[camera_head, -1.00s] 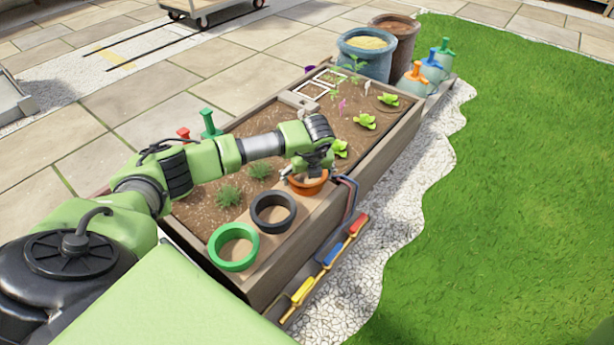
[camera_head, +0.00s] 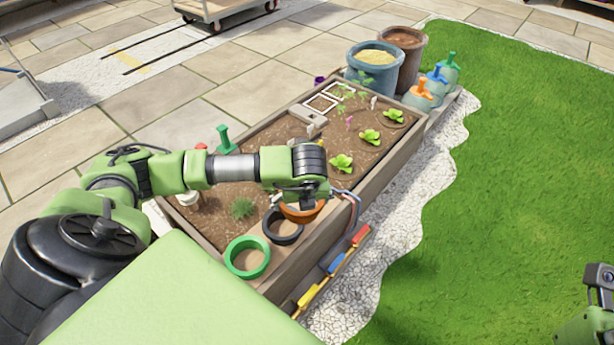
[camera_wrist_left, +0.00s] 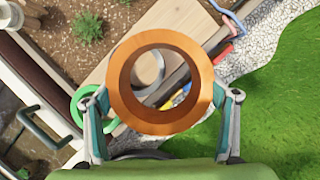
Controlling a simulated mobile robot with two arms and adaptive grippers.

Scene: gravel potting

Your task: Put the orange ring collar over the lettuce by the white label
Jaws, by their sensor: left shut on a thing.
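My left gripper (camera_head: 301,196) is shut on the orange ring collar (camera_head: 301,213), held above the planter's near end. In the left wrist view the collar (camera_wrist_left: 122,92) fills the middle, between the fingers of the left gripper (camera_wrist_left: 160,98). Three lettuces grow along the planter's right side: a near one (camera_head: 341,163), a middle one (camera_head: 370,138) and a far one (camera_head: 393,116). A small white label (camera_head: 373,103) stands beside the far lettuce. My right gripper (camera_head: 600,275) shows partly at the right edge; its opening is unclear.
A black ring (camera_head: 270,233) and a green ring (camera_head: 230,259) lie on the board at the near end. A bent pipe (camera_head: 353,205) rises at the planter's right side. Colored-handled tools (camera_head: 337,263) hang along that side. Lawn (camera_head: 500,200) lies open to the right.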

